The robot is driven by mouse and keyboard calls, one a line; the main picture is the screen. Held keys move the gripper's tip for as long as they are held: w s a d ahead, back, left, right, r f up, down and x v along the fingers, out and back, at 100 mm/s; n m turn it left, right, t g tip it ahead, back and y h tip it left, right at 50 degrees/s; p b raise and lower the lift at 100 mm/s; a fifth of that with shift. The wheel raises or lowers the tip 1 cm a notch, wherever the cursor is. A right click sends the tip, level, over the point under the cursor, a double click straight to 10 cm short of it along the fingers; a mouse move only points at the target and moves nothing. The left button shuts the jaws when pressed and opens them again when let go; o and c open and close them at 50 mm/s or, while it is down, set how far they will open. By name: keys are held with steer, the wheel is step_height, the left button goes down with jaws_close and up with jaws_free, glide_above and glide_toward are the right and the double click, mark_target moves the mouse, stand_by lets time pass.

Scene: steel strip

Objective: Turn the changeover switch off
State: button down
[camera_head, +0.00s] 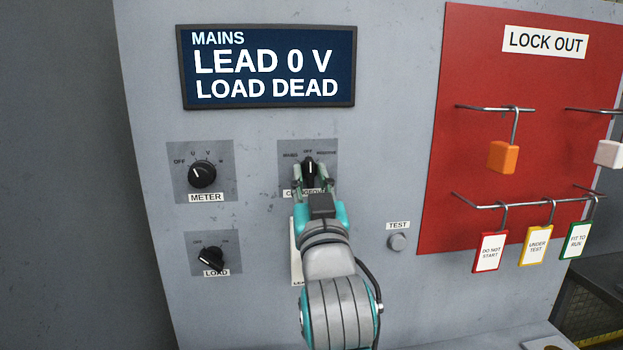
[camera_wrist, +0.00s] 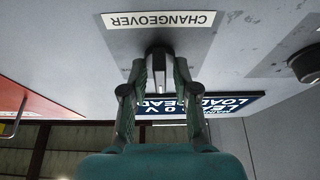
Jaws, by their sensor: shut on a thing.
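The changeover switch (camera_head: 309,168) is a black rotary knob on a grey plate in the upper middle of the panel. Its pointer stands about upright, toward OFF, between MAINS on the left and a label on the right. My gripper (camera_head: 312,183) reaches up to it from below, its fingers closed on the knob and hiding its lower part. In the wrist view the changeover knob (camera_wrist: 158,62) shows between the two fingertips of my gripper (camera_wrist: 158,75), and the CHANGEOVER label (camera_wrist: 160,20) appears upside down.
The display (camera_head: 268,65) reads MAINS, LEAD 0 V, LOAD DEAD. The meter knob (camera_head: 202,174) and load knob (camera_head: 211,257) are to the left. A test button (camera_head: 397,242) is to the right. The red lock-out board (camera_head: 470,120) carries projecting hooks, padlocks and tags.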

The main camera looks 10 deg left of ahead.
steer(key=shift+r, duration=0.1)
stand_by(0.4)
steer(key=c, duration=1.2)
jaws_free()
steer(key=v, duration=1.2)
steer(key=shift+a, duration=0.1)
